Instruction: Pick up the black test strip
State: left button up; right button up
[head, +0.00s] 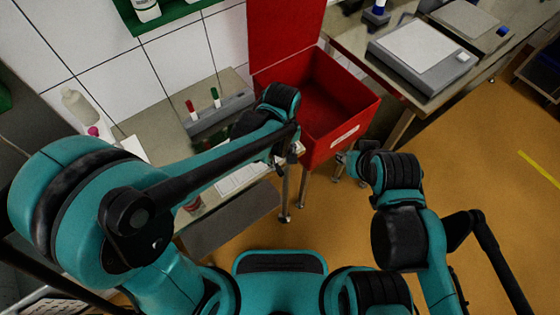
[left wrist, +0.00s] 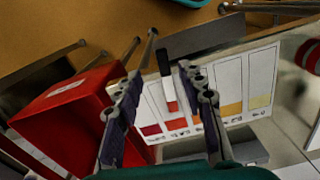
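The black test strip (left wrist: 163,64) shows in the left wrist view, with a black upper end and a red patch lower down. It overlaps the white colour chart (left wrist: 235,82) in the picture; I cannot tell whether it touches it. My left gripper (left wrist: 161,73) is open, its two fingers apart on either side of the strip, and no contact is visible. In the head view the left gripper (head: 296,148) is beside the red bin, partly behind its arm; the strip cannot be made out there. My right gripper (head: 345,158) is small at the bin's right front; its opening is unclear.
A red bin (head: 340,110) with a raised lid stands close to both grippers. A grey rack (head: 222,112) holds a red-topped and a green-topped item. A bottle (head: 80,105) stands at the left, and a scale (head: 420,55) at the right. Orange floor is free at right.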

aim_at(279, 169)
pick_arm(q)
jog(key=f+b, duration=0.1)
jog(key=f, duration=0.3)
jog(key=f+b, duration=0.1)
jog(key=f, duration=0.1)
jog(key=shift+w+a+b, duration=0.25)
jog(key=shift+a+b, duration=0.1)
jog(key=shift+r, duration=0.1)
jog(key=c, duration=0.9)
